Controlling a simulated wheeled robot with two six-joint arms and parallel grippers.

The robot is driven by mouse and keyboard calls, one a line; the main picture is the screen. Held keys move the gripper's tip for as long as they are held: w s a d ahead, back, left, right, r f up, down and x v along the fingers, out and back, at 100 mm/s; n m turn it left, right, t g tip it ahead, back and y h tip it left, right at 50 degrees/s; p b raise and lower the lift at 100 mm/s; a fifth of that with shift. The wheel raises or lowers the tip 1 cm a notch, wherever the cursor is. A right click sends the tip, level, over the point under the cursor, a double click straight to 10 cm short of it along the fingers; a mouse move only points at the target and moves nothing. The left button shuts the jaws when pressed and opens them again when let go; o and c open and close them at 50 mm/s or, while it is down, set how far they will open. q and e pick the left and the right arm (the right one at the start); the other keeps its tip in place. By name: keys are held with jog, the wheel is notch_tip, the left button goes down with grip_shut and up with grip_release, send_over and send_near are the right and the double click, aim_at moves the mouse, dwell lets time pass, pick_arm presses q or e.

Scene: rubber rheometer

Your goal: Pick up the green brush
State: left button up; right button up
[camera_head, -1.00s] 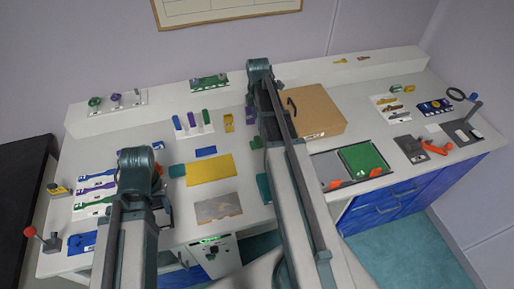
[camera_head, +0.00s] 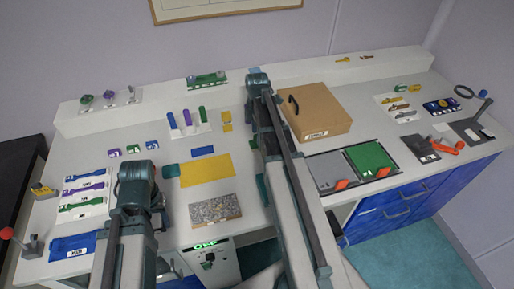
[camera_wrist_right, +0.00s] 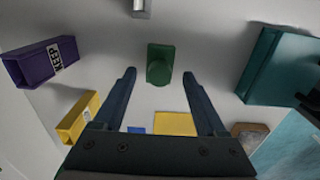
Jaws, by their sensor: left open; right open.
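In the right wrist view, a green piece (camera_wrist_right: 160,64) with a rounded top stands on the pale bench; it looks like the green brush. It lies just beyond and between the spread fingertips of my right gripper (camera_wrist_right: 159,74), which is open and empty.
Around the green piece are a purple block marked KEEP (camera_wrist_right: 42,62), a yellow holder (camera_wrist_right: 78,116) and a teal block (camera_wrist_right: 280,68). A brown box (camera_head: 318,114) stands right of my right arm. A yellow mat (camera_head: 207,170) lies between the arms.

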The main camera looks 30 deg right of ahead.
notch_tip(320, 180, down, 2)
jog(key=shift+f+b, duration=0.1)
jog(key=shift+b, duration=0.45)
grip_shut()
